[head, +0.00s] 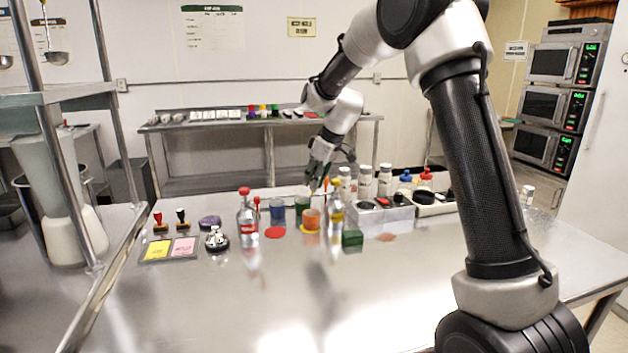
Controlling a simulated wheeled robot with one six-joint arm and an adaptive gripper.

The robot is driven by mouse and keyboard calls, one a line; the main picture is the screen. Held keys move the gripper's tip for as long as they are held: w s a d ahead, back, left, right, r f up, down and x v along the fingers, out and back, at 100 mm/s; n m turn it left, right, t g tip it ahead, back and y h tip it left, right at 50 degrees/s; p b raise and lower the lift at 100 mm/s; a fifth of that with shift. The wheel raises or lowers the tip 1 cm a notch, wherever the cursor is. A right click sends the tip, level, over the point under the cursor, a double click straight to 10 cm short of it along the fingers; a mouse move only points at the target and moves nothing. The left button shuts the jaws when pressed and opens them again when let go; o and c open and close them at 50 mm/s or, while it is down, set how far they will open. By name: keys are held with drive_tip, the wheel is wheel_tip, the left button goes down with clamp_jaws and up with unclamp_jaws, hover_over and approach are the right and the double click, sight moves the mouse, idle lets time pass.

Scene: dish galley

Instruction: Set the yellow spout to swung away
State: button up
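A clear bottle with yellow at its neck (337,215) stands on the steel counter, right of the orange cup. I take the yellow part to be the spout, but it is too small to tell which way it points. My gripper (316,186) is just left of and behind the bottle top, pointing down above the cups. Its fingertips are small and partly lost against the things behind, so I cannot tell whether they are open or touch the spout.
A red-topped bottle (247,220), a blue cup (277,213), a green cup (301,205) and an orange cup (312,222) stand close by. A green block (352,240) and a grey caddy (385,216) lie right. The counter's front is clear.

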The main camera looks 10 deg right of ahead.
clamp_jaws()
drive_tip(key=s+d+n+g+y, duration=0.1)
drive_tip(key=s+d+n+g, duration=0.3)
drive_tip(key=n, duration=0.9)
drive_tip(key=shift+s+d+g, duration=0.2)
drive_tip(key=shift+s+g, duration=0.2)
drive_tip(key=shift+s, duration=0.55)
drive_tip(key=o, duration=0.7)
unclamp_jaws()
drive_tip(key=shift+r, duration=0.1)
